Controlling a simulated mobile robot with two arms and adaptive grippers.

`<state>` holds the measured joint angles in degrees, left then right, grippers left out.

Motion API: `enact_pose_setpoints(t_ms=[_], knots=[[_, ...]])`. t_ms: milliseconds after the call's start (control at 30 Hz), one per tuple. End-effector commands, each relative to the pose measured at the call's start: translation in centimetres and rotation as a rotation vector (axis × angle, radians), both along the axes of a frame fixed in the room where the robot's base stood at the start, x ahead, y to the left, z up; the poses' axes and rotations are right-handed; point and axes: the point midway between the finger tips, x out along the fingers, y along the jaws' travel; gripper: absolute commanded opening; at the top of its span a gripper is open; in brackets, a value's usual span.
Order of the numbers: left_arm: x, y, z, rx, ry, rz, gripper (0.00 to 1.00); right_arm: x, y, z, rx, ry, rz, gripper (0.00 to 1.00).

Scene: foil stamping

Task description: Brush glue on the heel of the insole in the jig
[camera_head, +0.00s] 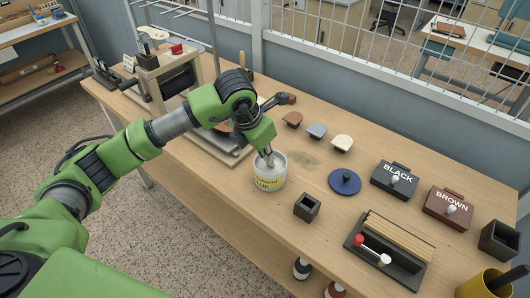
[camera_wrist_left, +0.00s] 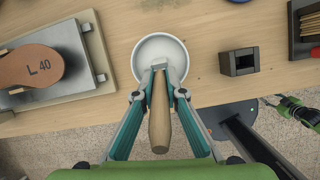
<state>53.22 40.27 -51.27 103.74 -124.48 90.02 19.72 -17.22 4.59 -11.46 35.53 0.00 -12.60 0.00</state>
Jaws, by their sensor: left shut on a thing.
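My left gripper (camera_head: 266,158) is shut on the wooden handle of a brush (camera_wrist_left: 159,122), pointing down over the white glue can (camera_head: 270,180). The can has a yellow label and stands near the table's front edge. In the left wrist view the brush's far end is at the can's opening (camera_wrist_left: 160,42); how deep it reaches is unclear. The brown insole (camera_wrist_left: 30,66), marked L 40, lies in the grey jig (camera_wrist_left: 75,48) to the left of the can. In the head view my left arm hides most of the jig. Part of my right arm (camera_wrist_left: 297,112) shows small at the right; its jaws are unclear.
A blue round lid (camera_head: 344,182) and a small dark square holder (camera_head: 307,207) are right of the can. Farther right are BLACK (camera_head: 395,180) and BROWN (camera_head: 449,207) boxes and a dark tray of sticks (camera_head: 375,262). A press (camera_head: 165,75) stands at the left.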

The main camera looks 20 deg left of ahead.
Motion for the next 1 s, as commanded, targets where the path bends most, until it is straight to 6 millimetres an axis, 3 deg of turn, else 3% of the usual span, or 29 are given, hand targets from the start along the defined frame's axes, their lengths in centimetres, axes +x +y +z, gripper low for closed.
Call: enact_pose_setpoints(t_ms=[1000], knots=[[-0.09, 0.03, -0.27, 0.002, 0.004, 0.0, 0.0, 0.04, -0.02, -0.6, 0.0, 0.0, 0.0, 0.4]])
